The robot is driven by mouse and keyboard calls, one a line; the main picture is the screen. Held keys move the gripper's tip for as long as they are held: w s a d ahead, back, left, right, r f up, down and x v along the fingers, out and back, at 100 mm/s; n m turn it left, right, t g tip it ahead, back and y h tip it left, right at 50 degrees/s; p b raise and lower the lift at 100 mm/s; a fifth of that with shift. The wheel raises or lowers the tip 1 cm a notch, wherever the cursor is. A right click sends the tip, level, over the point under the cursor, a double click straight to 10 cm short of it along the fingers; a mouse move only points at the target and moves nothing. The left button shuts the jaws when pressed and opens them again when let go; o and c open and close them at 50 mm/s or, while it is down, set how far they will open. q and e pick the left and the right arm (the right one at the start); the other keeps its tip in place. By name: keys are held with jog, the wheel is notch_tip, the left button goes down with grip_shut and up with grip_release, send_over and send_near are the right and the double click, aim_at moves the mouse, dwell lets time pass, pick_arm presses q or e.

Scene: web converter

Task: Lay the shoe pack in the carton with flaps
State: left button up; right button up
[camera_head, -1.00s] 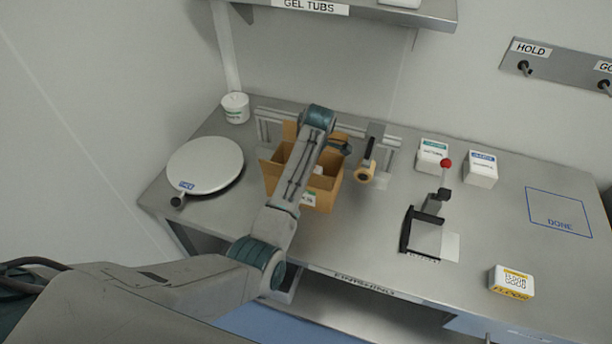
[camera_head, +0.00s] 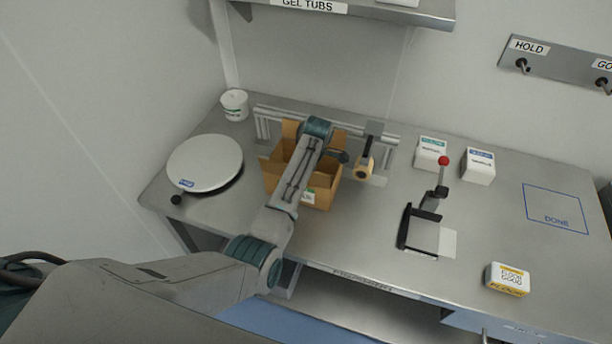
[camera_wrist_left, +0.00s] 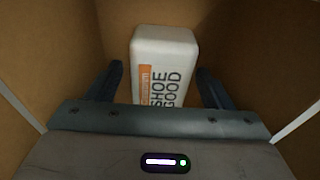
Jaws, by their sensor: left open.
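The carton with flaps (camera_head: 322,194) is a brown open box on the steel bench, its flaps standing up. The shoe pack (camera_wrist_left: 164,55) is a white block with an orange band and the words SHOE GOOD. In the left wrist view it is inside the carton, whose brown walls (camera_wrist_left: 55,50) rise around it. My left gripper (camera_wrist_left: 160,85) is open, with a dark finger on each side of the pack and visible gaps between. In the head view my left arm hides the gripper and pack. My right gripper is not in view.
A round white scale plate (camera_head: 205,162) stands left of the carton, with a white tub (camera_head: 234,105) behind. A tape dispenser (camera_head: 364,165) is close on the right. A red-knobbed lever device (camera_head: 425,235), white packs (camera_head: 478,166) and a yellow-white pack (camera_head: 508,280) stand farther right.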

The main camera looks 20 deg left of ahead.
pick_arm(q)
jog(key=shift+r, duration=0.1)
jog(key=r+b, duration=0.1)
jog(key=r, duration=0.2)
jog(key=d+r+b, duration=0.1)
jog(key=r, duration=0.2)
jog(key=r+b, duration=0.2)
jog(key=r, duration=0.1)
jog(key=shift+d, duration=0.3)
notch_tip(320, 180, up, 3)
jog(key=shift+s+d+r+p, duration=0.1)
jog(key=shift+p, duration=1.15)
